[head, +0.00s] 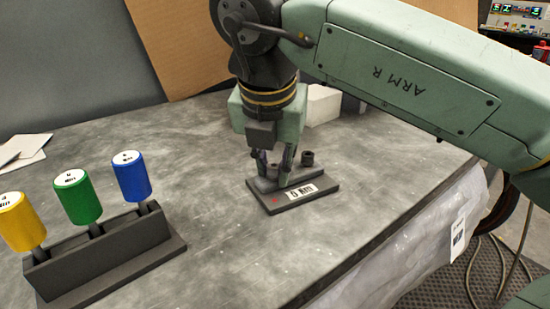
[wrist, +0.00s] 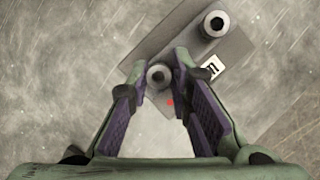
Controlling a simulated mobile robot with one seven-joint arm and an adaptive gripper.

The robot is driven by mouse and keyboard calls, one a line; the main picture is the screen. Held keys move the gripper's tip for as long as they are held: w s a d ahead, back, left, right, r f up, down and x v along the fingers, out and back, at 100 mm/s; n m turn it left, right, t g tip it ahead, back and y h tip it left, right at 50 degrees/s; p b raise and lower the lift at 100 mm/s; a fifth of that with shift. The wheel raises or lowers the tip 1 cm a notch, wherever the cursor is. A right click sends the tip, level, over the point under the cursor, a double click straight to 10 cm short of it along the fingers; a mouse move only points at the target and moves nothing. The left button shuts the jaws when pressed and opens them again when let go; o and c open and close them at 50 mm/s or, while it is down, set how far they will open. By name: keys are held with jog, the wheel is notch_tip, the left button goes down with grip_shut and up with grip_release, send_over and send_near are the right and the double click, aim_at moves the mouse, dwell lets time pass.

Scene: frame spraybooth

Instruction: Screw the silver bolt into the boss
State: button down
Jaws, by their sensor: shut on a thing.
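The dark plate (head: 310,196) with a white label lies on the table; it also shows in the wrist view (wrist: 150,52). The other, a grey round head that looks like the silver bolt (wrist: 159,74), is between the fingertips of my gripper (wrist: 162,72). In the head view my gripper (head: 275,165) points down over the plate, shut on it. I cannot tell how deep the bolt sits.
A dark rack (head: 110,250) with yellow (head: 14,222), green (head: 77,196) and blue (head: 132,176) handled tools stands at the front left. A white block (head: 322,104) is behind my gripper. Papers (head: 25,148) lie at the far left. The table between rack and plate is clear.

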jog(key=shift+r+h, duration=0.2)
jog(key=shift+h, duration=0.1)
jog(key=c, duration=1.8)
grip_release()
jog(key=shift+a, duration=0.1)
jog(key=shift+o, duration=0.2)
